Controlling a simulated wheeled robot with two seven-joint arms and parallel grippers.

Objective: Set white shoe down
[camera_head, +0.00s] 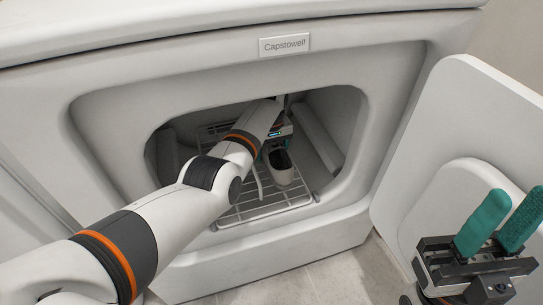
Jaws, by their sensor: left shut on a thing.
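The white shoe (284,177) is inside the machine's opening, over the wire rack (262,210), with its dark inside showing. I cannot tell whether its sole touches the rack. My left arm reaches in from the left, and my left gripper (285,145) is shut on the shoe at its far, upper end. The fingertips are mostly hidden in shade and behind the shoe. My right gripper (506,216) is outside at the lower right, with its teal fingers apart and nothing between them.
The white machine (225,78) carries a "Capstowell" label (284,44). Its open door (432,135) stands at the right, behind my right gripper. Tiled floor (330,278) shows below.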

